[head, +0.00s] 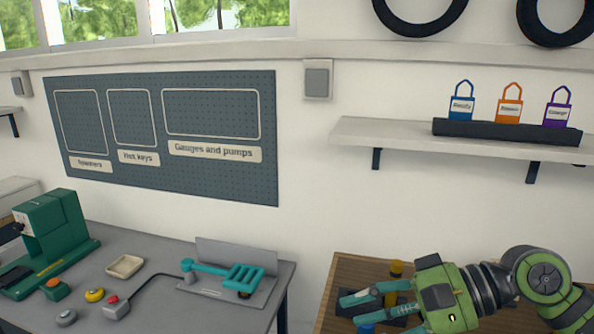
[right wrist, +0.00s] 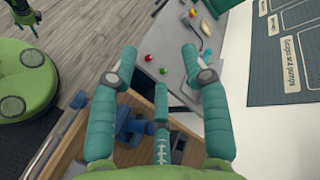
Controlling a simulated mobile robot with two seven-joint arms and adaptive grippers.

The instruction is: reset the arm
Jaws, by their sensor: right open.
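My right arm comes in from the lower right in the head view. Its green and teal gripper (head: 352,309) is over the wooden table at the lower right. In the right wrist view the gripper (right wrist: 160,62) has its teal fingers spread apart, with nothing between them. A blue item (right wrist: 132,126) shows below the fingers on the wooden table, partly hidden by them. My left gripper is not seen in the head view.
A yellow item (head: 396,268) stands close beside my right gripper. A wall shelf (head: 385,137) carries three tagged locks.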

